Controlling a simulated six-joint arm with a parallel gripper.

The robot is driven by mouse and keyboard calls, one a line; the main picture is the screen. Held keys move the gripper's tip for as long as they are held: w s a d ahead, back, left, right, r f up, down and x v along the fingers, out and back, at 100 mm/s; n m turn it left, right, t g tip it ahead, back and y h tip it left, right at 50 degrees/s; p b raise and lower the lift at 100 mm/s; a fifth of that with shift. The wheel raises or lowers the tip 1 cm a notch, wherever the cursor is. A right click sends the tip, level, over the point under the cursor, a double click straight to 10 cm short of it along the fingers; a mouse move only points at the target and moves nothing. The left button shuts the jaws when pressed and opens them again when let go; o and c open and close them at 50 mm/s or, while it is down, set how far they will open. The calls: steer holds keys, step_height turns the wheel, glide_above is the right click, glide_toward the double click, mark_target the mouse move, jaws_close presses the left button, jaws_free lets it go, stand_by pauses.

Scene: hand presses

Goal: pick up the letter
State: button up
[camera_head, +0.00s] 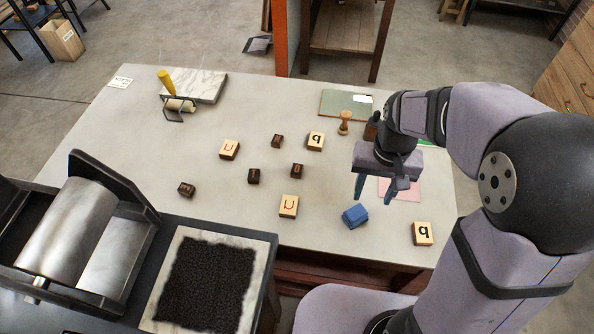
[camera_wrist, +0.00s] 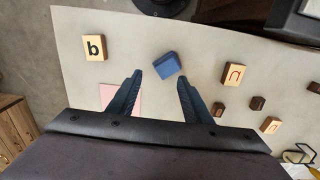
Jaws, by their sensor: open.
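Several cream-faced letter blocks lie on the pale table. One with a black q- or b-like letter (camera_head: 422,234) is at the front right and shows as b in the wrist view (camera_wrist: 95,47). Another black-lettered block (camera_head: 316,140) is farther back. Two blocks have a brown u- or n-like letter, one front middle (camera_head: 289,206), also in the wrist view (camera_wrist: 233,73), and one back left (camera_head: 229,150). My gripper (camera_head: 374,201) is open and empty above the table, left of the front-right block.
A blue block (camera_head: 355,215) lies close to my gripper. Several small dark blocks (camera_head: 254,176) lie mid-table. A pink sheet (camera_head: 402,192) lies behind the fingers. A wooden stamp (camera_head: 344,123), green board (camera_head: 345,104) and yellow-handled roller (camera_head: 170,88) are at the back. A press (camera_head: 80,235) stands front left.

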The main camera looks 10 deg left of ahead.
steer(key=w+a+f, duration=0.2)
steer(key=w+a, duration=0.6)
steer(key=a, duration=0.2)
steer(key=b, duration=0.1)
glide_above(297, 170)
step_height(297, 170, down, 3)
steer(key=shift+s+d+f, duration=0.1)
steer(key=shift+f+p, duration=1.35)
steer(key=shift+f, duration=2.25)
steer(key=c, duration=1.1)
